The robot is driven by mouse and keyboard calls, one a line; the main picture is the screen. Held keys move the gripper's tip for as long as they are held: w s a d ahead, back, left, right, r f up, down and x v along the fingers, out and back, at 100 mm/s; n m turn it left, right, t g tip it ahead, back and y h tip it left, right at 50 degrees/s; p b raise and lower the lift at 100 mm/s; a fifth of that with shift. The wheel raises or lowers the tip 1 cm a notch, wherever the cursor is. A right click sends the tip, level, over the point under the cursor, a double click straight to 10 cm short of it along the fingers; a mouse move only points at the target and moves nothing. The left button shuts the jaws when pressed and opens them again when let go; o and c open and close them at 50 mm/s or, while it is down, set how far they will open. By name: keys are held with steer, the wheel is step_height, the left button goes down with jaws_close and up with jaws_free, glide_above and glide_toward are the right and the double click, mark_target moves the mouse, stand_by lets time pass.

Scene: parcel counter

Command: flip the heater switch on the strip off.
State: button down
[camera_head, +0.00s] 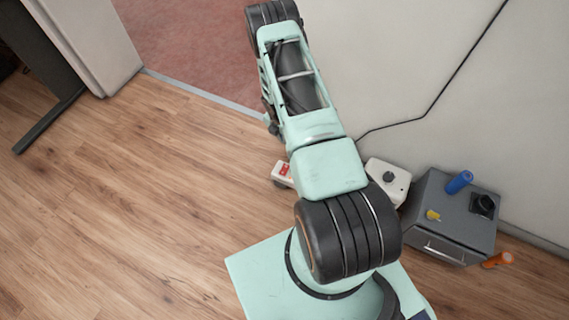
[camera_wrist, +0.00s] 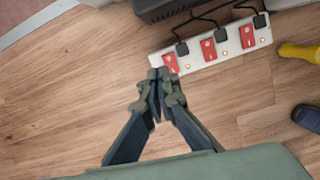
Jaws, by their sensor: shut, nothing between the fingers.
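In the wrist view a white power strip (camera_wrist: 194,60) lies on the wood floor, with three red switches, black plugs and small orange lights. My gripper (camera_wrist: 162,74) is shut and empty. Its fingertips overlap the strip's left end in the picture, just below the left red switch (camera_wrist: 170,63); I cannot tell if they touch. The middle switch (camera_wrist: 208,49) and right switch (camera_wrist: 246,37) are clear of the fingers. No label naming the heater switch is readable. In the head view my arm hides most of the strip; one end (camera_head: 281,173) shows. My gripper is hidden there.
A grey box (camera_head: 425,228) with a blue cylinder (camera_head: 460,182) on top stands by the wall. A white device with a dark knob (camera_head: 388,180) is beside it. An orange cylinder (camera_head: 497,259) lies right of the box. Wood floor (camera_head: 130,220) at left is free.

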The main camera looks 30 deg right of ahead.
steer(key=n, duration=0.1)
glide_above(284, 167)
steer(key=s+a, duration=0.1)
step_height(284, 167, down, 5)
steer(key=shift+a, duration=0.1)
steer(key=shift+y, duration=0.3)
steer(key=shift+b, duration=0.3)
steer(key=f+b, duration=0.1)
steer(key=f, duration=0.3)
steer(key=d+f+b, duration=0.1)
steer(key=f+b, duration=0.1)
steer(key=f, duration=0.3)
steer(key=w+f+b, duration=0.1)
steer(key=f, duration=0.3)
steer(key=shift+d+f+b, duration=0.2)
steer(key=shift+f+b, duration=0.2)
